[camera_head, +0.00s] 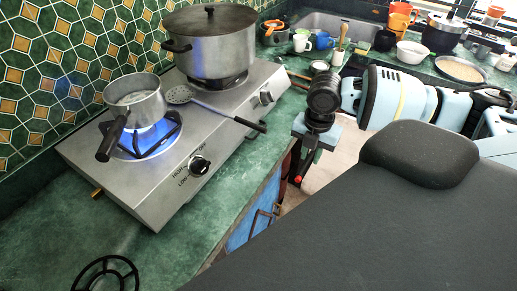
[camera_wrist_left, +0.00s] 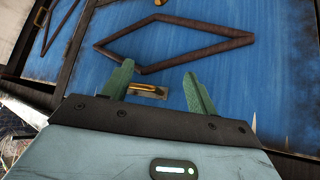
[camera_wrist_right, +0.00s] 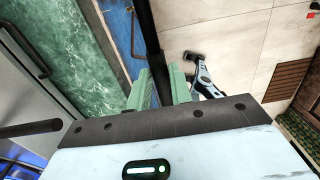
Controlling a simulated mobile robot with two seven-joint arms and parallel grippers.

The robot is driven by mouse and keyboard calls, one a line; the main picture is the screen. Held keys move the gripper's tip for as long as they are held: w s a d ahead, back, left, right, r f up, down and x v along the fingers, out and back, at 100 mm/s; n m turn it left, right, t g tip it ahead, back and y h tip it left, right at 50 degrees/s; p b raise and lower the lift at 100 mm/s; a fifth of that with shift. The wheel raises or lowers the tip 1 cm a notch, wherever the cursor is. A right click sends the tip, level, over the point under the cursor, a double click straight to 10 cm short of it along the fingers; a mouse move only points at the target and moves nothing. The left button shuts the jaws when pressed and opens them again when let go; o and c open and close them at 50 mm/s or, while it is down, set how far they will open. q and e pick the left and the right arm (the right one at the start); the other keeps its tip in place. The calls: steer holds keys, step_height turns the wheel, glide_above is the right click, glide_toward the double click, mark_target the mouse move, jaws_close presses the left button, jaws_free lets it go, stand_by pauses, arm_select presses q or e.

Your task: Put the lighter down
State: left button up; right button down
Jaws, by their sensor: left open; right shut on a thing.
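My right gripper (camera_head: 318,137) is shut on the lighter (camera_head: 298,165), off the front edge of the counter in the head view. The lighter is dark and slim, with a red part at its lower end. In the right wrist view its black shaft (camera_wrist_right: 149,28) runs up from between the green fingers of the right gripper (camera_wrist_right: 160,78); the fingers hide part of it. My left gripper (camera_wrist_left: 157,80) is open and empty in the left wrist view, facing a blue cabinet door (camera_wrist_left: 190,15). It is not seen in the head view.
The steel gas hotplate (camera_head: 165,190) has a blue flame (camera_head: 148,146) under a small saucepan (camera_head: 135,100). A large lidded pot (camera_head: 212,45) and a skimmer (camera_head: 180,94) are also on it. The green counter (camera_head: 235,172) is bare along the hotplate's front. Crockery crowds the back.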

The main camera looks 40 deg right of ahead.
glide_above(252, 167)
steer(key=shift+s+d+f, duration=0.1)
steer(key=shift+s+f, duration=0.15)
steer(key=shift+f, duration=0.45)
steer(key=shift+w+a+f, duration=0.2)
steer(key=shift+f, duration=1.55)
steer(key=shift+f, duration=0.1)
steer(key=c, duration=1.3)
jaws_free()
steer(key=shift+o, duration=0.2)
step_height(252, 167, up, 12)
steer(key=p, duration=0.1)
